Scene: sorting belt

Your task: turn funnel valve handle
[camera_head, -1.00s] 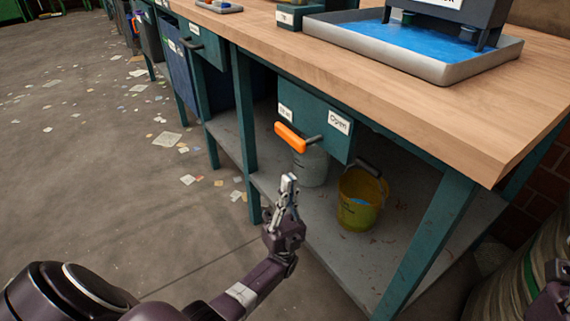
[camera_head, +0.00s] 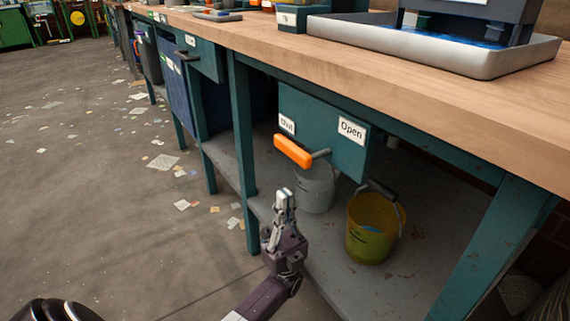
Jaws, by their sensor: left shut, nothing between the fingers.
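The valve handle (camera_head: 294,151) is an orange grip on a short grey stem, on the front of a teal box (camera_head: 330,134) under the bench top. The grip points left, below a label (camera_head: 287,124) that seems to read "Shut". An "Open" label (camera_head: 351,130) is to the right of the stem. My left gripper (camera_head: 284,194) is shut and empty, below the orange grip and apart from it in the picture. My right gripper is not in view. No funnel can be made out.
A grey bucket (camera_head: 316,188) and a yellow bucket (camera_head: 371,228) stand on the lower shelf (camera_head: 340,283). A teal bench leg (camera_head: 243,150) is left of the handle. The wooden top (camera_head: 400,75) overhangs the box. Paper scraps (camera_head: 162,162) lie on the open floor at left.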

